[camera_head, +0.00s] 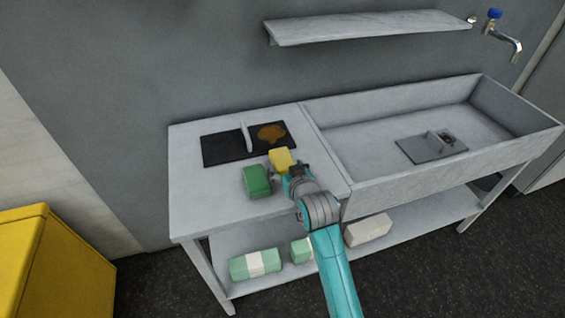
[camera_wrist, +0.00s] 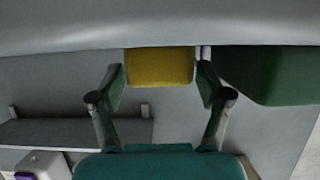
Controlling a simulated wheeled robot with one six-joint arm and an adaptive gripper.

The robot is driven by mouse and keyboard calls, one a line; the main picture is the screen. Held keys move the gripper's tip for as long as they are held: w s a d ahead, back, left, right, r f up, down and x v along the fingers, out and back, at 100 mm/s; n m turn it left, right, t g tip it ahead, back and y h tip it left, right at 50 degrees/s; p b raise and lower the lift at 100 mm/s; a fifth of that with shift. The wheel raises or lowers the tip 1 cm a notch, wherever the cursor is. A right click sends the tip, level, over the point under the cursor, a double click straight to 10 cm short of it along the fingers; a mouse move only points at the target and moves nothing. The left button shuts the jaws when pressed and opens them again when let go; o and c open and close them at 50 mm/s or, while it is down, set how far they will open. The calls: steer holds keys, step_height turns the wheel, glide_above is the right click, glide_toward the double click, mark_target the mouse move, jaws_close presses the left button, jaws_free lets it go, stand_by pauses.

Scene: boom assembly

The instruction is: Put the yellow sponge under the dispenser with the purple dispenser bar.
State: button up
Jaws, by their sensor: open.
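The yellow sponge (camera_head: 281,158) lies on the left counter, just right of a green sponge-like block (camera_head: 257,181). My gripper (camera_head: 290,173) is close to the yellow sponge on its near side. In the wrist view my open fingers (camera_wrist: 161,80) point at the yellow sponge (camera_wrist: 160,66), one towards each side of it. I cannot tell whether they touch it. The green block (camera_wrist: 268,74) is beside the right finger. A pale boxy thing (camera_wrist: 42,165) and a small purple patch (camera_wrist: 24,176) show at the lower left of the wrist view. No dispenser is clear in the head view.
A black tray (camera_head: 225,148) with a brown stain lies behind the sponges. A sink basin (camera_head: 385,115) with a grey plate (camera_head: 428,149) is at the right. A wall shelf (camera_head: 370,27) and a tap (camera_head: 505,40) are above. Wrapped packages (camera_head: 255,264) lie on the lower shelf.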

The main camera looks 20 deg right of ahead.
steer(key=shift+w+f, duration=0.15)
steer(key=shift+w, duration=0.25)
steer(key=c, duration=0.8)
